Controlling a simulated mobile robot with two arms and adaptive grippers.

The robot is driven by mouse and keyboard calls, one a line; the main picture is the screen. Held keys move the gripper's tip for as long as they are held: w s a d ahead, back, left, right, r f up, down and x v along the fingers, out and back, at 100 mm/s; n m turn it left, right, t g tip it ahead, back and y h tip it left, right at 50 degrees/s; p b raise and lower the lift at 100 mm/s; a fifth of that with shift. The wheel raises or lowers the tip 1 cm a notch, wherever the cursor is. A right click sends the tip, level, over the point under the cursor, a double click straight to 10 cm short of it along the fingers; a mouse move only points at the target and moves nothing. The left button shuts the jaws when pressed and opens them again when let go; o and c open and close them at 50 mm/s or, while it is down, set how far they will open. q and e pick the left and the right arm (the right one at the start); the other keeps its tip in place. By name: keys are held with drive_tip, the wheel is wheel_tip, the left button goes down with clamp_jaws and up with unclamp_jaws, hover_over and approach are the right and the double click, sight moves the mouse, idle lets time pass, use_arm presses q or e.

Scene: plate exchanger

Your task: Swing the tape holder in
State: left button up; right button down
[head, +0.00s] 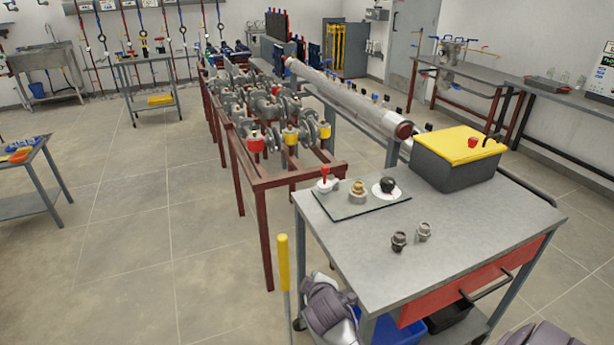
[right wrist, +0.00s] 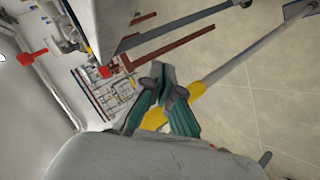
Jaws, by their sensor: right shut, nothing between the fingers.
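I cannot make out a tape holder for certain in either view. A post with a yellow upper part (head: 283,262) stands on the floor at the front left corner of the grey cart. In the right wrist view a yellow sleeve (right wrist: 194,91) on a long grey bar shows behind my fingers. My right gripper (right wrist: 167,84) has dark teal fingers, shut and empty, in front of that sleeve. I cannot tell whether they touch it. The fingers are out of sight in the head view, where only grey parts of my arms show at the bottom. My left gripper is not in view.
The grey cart (head: 440,275) bears a yellow-lidded box (head: 455,158), a dark mat with small parts, and two metal fittings. A red-brown frame (head: 297,178) with valves stands behind it. Open floor (head: 150,240) lies to the left.

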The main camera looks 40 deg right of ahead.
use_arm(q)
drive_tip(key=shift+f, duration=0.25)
use_arm(e)
drive_tip(key=w+d+r+n+t+h, duration=0.2)
drive_tip(key=w+d+r+n, duration=0.1)
drive_tip(key=w+r, duration=0.5)
drive_tip(key=w+d+r+n+t+h, duration=0.2)
drive_tip(key=w+d+r+t, duration=0.1)
drive_tip(key=w+r, duration=0.4)
drive_tip(key=shift+w+d+r+n, duration=0.4)
drive_tip(key=shift+d+r, duration=0.3)
drive_tip(key=shift+d, duration=0.1)
